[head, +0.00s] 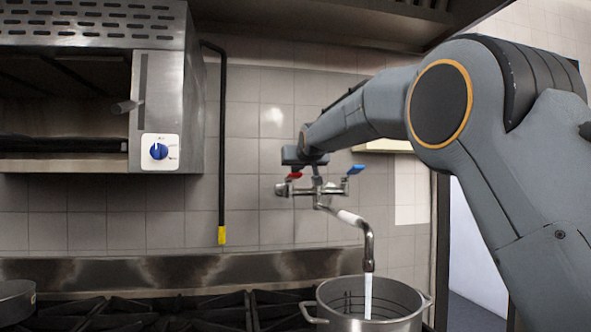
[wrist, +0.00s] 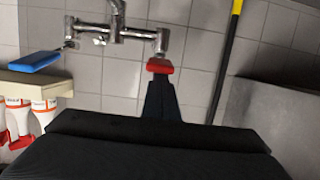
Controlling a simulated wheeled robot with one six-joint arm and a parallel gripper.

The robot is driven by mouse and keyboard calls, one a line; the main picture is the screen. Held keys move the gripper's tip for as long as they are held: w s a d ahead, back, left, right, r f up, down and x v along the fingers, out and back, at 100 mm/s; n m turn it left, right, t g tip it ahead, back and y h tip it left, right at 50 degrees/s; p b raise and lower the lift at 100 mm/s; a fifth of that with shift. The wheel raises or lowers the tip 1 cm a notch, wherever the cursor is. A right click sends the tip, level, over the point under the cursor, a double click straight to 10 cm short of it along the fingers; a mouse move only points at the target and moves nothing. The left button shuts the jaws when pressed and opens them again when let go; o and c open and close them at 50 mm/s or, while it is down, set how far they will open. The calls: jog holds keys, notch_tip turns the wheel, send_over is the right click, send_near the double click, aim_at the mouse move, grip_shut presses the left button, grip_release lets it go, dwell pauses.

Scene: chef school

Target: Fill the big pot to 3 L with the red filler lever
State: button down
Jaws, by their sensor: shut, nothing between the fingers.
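The wall faucet (head: 318,190) has a red lever (head: 294,175) on its left and a blue lever (head: 356,169) on its right. My gripper (head: 305,156) is just above the red lever. In the wrist view my shut, empty fingers (wrist: 161,88) reach to the red lever (wrist: 160,66), at or very near contact. The spout (head: 368,252) hangs over the big pot (head: 368,324), and a whitish stream (head: 368,295) runs from it into the pot. The pot's water level cannot be read.
The pot stands on a black-grated stove (head: 205,312) with another pot (head: 16,300) at far left. A black pipe with a yellow end (head: 222,236) runs down the tiled wall. A shelf (wrist: 35,86) holds red-and-white bottles (wrist: 42,113).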

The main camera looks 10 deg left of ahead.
jog(key=b+v, duration=0.3)
jog(key=v, duration=0.7)
jog(key=shift+r, duration=0.2)
jog(key=shift+s+d, duration=0.1)
